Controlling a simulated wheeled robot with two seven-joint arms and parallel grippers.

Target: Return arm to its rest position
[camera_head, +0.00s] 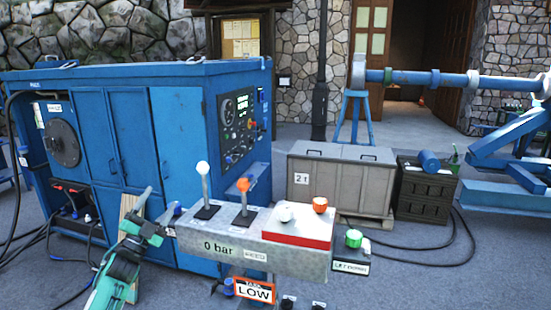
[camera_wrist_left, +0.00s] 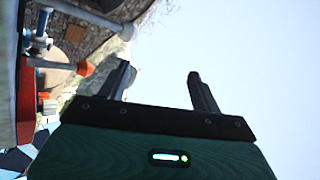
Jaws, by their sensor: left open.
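My left arm comes in from the lower left of the head view, and its gripper (camera_head: 158,207) is raised just left of the grey control box (camera_head: 215,240). The gripper is open with nothing between its fingers. In the left wrist view the two dark fingers (camera_wrist_left: 163,90) stand apart against pale sky. The control box carries a white-knobbed lever (camera_head: 203,178), an orange-knobbed lever (camera_head: 243,192), and a white and an orange knob on a red-edged panel (camera_head: 298,235). My right gripper is not in view.
A large blue machine cabinet (camera_head: 120,130) stands behind my left gripper. A green-knobbed small box (camera_head: 352,250) is right of the control box. A grey crate (camera_head: 340,180), a dark crate (camera_head: 425,190) and a blue reel stand (camera_head: 515,160) stand farther back. Cables lie on the paving.

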